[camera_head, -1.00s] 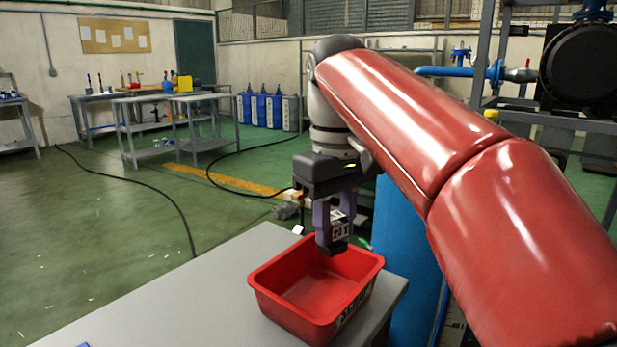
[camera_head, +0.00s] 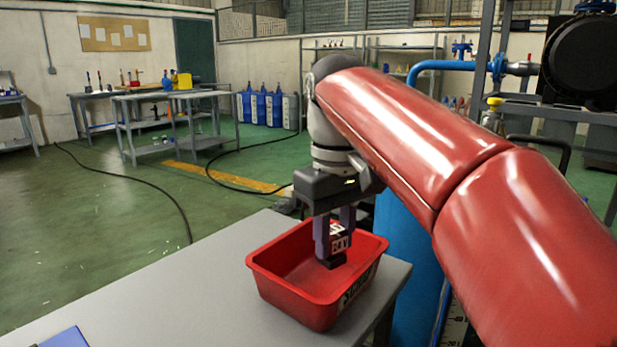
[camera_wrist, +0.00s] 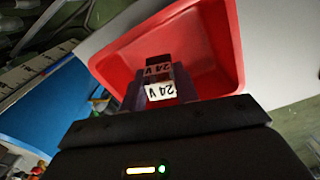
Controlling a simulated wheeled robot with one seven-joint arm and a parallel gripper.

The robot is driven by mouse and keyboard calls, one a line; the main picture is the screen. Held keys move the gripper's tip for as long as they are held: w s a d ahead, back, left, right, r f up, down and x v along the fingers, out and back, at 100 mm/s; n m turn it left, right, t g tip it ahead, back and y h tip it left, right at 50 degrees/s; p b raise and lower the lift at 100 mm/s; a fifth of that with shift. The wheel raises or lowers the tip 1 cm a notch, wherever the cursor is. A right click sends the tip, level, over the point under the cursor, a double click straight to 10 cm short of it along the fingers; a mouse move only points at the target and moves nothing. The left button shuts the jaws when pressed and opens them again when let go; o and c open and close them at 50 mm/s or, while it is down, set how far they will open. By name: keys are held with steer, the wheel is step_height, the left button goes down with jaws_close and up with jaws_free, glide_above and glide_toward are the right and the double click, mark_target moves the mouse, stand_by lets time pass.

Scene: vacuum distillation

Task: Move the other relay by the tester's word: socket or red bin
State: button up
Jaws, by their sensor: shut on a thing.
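The red bin (camera_head: 275,292) stands on the grey table near its right corner. My gripper (camera_head: 334,250) points down over the bin and is shut on a relay (camera_head: 341,243). The relay has a white label reading 24 V, and its dark lower end reaches inside the bin's rim. In the wrist view the relay (camera_wrist: 160,90) sits between the fingers, with the red bin (camera_wrist: 215,50) around and below it. I cannot tell whether the relay touches the bin floor. The tester and socket are not seen.
The grey table (camera_head: 190,285) is clear to the left of the bin, with a blue item (camera_head: 62,338) at its front edge. A blue cylinder (camera_head: 405,255) stands right of the table. Workbenches (camera_head: 175,100) stand far back.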

mark_target(335, 231)
steer(key=o, duration=1.2)
steer(key=shift+c, duration=0.2)
steer(key=shift+r, duration=0.1)
step_height(335, 231, up, 8)
steer(key=p, duration=0.2)
steer(key=shift+p, duration=0.35)
steer(key=shift+f, duration=0.2)
